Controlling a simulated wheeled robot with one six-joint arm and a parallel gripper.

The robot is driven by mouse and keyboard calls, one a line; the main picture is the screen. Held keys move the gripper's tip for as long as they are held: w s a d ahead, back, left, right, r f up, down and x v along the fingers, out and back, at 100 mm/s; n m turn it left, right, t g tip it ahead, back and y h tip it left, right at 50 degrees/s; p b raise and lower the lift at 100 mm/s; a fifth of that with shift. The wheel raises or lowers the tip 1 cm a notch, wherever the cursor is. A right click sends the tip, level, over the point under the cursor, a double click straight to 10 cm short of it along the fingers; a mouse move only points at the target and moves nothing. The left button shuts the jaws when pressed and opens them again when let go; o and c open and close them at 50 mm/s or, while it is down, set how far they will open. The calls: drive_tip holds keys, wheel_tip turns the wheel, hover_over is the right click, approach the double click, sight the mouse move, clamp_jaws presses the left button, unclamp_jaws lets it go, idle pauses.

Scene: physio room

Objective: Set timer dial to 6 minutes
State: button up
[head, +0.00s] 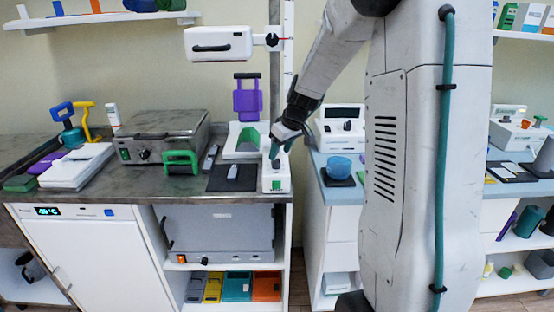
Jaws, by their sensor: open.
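A small white unit (276,184) with green marks stands at the right front end of the grey counter. It looks like the timer, but its dial and scale are too small and too covered by my gripper to read. My gripper (277,160) points down right over the top of this unit, with its fingers open. I cannot tell whether the fingers touch the dial or are around it.
A white unit with a green part (243,141) and a dark mat (233,178) lie just left. A grey metal box (160,137) stands further left. A blue cup (340,166) stands on the separate counter to the right.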

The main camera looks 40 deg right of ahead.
sight(277, 159)
drive_tip(key=shift+x, duration=2.2)
drive_tip(key=c, duration=1)
